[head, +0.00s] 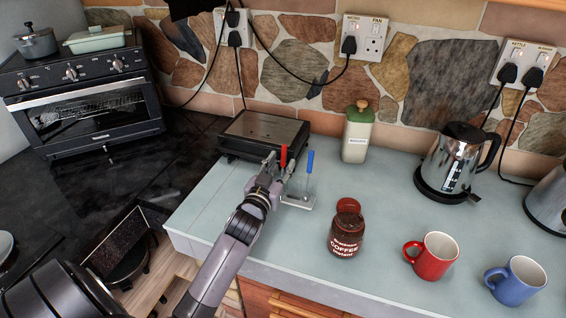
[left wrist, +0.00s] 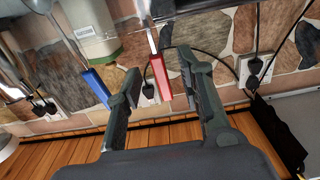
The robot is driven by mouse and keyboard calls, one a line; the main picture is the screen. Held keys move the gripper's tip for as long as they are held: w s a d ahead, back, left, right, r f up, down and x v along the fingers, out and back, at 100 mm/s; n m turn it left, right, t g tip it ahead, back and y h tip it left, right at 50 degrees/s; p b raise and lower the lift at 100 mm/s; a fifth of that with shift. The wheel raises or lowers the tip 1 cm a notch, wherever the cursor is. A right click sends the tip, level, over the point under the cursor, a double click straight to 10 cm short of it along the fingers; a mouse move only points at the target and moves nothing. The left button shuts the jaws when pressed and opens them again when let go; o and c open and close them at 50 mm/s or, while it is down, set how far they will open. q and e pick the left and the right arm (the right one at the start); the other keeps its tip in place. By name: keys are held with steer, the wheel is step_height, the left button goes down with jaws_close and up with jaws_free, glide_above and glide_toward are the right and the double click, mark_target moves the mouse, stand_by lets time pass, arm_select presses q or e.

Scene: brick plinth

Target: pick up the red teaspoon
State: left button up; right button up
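The red teaspoon's handle (head: 283,157) stands upright in a clear holder (head: 298,198) on the counter. The handle also shows in the left wrist view (left wrist: 161,80). A blue-handled teaspoon (head: 310,161) stands just right of it, and it shows to its left in the left wrist view (left wrist: 95,84). My left gripper (head: 278,168) is at the red handle; in the left wrist view (left wrist: 158,66) its fingers are apart, with the red handle appearing between them. I see a gap on both sides of the handle. My right gripper is not in view.
A dark grill (head: 264,135) stands behind the holder, a cream canister (head: 357,135) behind to the right. A coffee jar (head: 345,230), red mug (head: 432,256), blue mug (head: 516,281) and kettle (head: 455,160) stand right. The counter between holder and jar is clear.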

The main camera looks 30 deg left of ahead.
arm_select(q)
steer(key=shift+x, duration=1.2)
steer(key=shift+s, duration=0.1)
jaws_close()
